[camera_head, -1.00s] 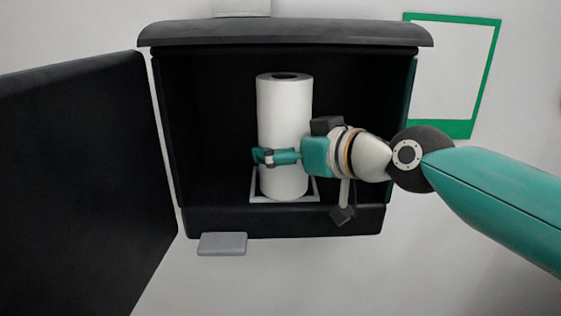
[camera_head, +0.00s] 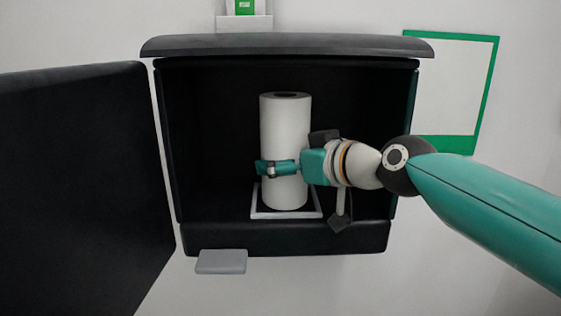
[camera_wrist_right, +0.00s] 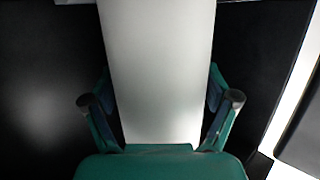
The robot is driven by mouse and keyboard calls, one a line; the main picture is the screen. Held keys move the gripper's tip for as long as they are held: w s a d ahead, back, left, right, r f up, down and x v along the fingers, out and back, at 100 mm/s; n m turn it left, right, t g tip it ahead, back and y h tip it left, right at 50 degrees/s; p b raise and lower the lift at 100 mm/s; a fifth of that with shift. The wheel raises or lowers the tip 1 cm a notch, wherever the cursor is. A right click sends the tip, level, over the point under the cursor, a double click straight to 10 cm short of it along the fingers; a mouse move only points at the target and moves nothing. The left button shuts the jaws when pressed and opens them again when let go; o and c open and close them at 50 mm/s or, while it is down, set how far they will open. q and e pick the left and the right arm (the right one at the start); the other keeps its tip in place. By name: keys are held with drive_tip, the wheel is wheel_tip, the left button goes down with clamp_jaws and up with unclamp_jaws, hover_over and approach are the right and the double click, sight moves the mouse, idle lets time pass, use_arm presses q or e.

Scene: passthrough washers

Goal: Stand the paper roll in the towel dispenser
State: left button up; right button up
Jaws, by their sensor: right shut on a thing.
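The white paper roll (camera_head: 286,122) stands upright inside the black towel dispenser (camera_head: 215,238), over a pale square frame (camera_head: 262,214) on its floor. I cannot tell whether the roll's bottom touches the floor. My right gripper (camera_head: 277,168) is shut around the lower middle of the roll, coming from the right. In the right wrist view the roll (camera_wrist_right: 158,70) fills the space between the two fingers (camera_wrist_right: 160,105). My left gripper is not in view.
The dispenser's black door (camera_head: 80,180) is swung open at the left. A grey tab (camera_head: 221,262) sticks out below the dispenser. A green-edged white panel (camera_head: 455,85) is on the wall at right. A white holder (camera_head: 244,23) with a green item is above.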

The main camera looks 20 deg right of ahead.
drive_tip(key=o, duration=1.2)
drive_tip(key=shift+r, duration=0.1)
drive_tip(key=shift+o, duration=0.2)
drive_tip(key=v, duration=1.2)
drive_tip(key=shift+a, duration=0.1)
